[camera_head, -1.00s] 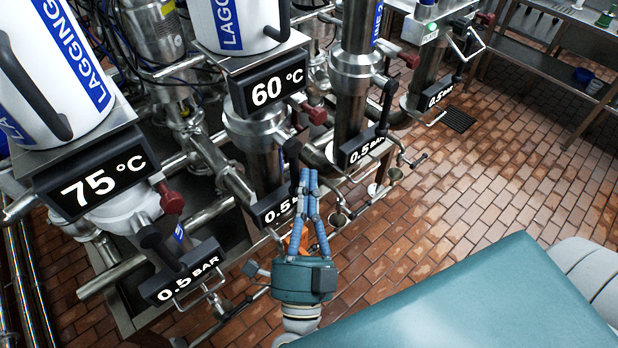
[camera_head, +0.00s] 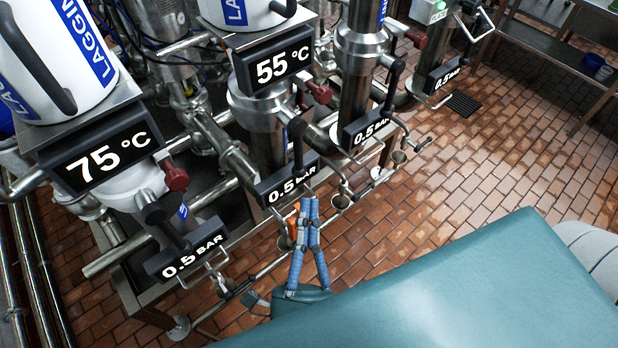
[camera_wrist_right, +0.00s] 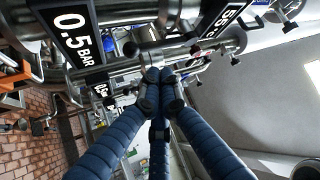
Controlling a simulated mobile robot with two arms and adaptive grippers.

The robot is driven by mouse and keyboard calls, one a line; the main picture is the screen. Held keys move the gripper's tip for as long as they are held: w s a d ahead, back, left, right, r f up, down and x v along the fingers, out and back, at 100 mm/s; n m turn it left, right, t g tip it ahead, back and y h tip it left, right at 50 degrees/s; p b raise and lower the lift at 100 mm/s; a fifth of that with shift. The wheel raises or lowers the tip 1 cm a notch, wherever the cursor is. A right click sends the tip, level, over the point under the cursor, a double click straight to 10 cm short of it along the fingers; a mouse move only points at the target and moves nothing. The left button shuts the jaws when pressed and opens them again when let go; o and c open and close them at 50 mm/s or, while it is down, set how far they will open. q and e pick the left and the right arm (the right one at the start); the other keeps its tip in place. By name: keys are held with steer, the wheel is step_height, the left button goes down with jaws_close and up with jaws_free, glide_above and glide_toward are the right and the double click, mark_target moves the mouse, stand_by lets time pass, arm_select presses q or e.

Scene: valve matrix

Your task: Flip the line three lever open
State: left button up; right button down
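Several black-handled levers stand on the pipe lines. One black lever (camera_head: 297,140) stands upright behind the middle 0.5 BAR display (camera_head: 287,180), another (camera_head: 391,80) is on the line to its right, and one (camera_head: 156,215) is at the front left. I cannot tell which is line three. My right gripper (camera_head: 310,203) has blue fingers that meet at the tips, just below the middle 0.5 BAR display. The tips also meet in the right wrist view (camera_wrist_right: 158,76), with nothing visibly held. An orange part (camera_head: 298,222) shows beside the fingers. My left gripper is out of view.
Red knobs (camera_head: 175,178) stick out beside the temperature displays, which read 75 °C (camera_head: 108,158) and 55 °C (camera_head: 277,67). Pipes and small cranks crowd the lines. The brick floor (camera_head: 440,190) to the right is open. A metal table (camera_head: 560,55) stands at the back right.

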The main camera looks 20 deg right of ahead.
steer(key=v, duration=0.3)
steer(key=shift+s+a+f, duration=0.15)
steer(key=shift+s+f, duration=0.05)
steer(key=shift+s, duration=0.15)
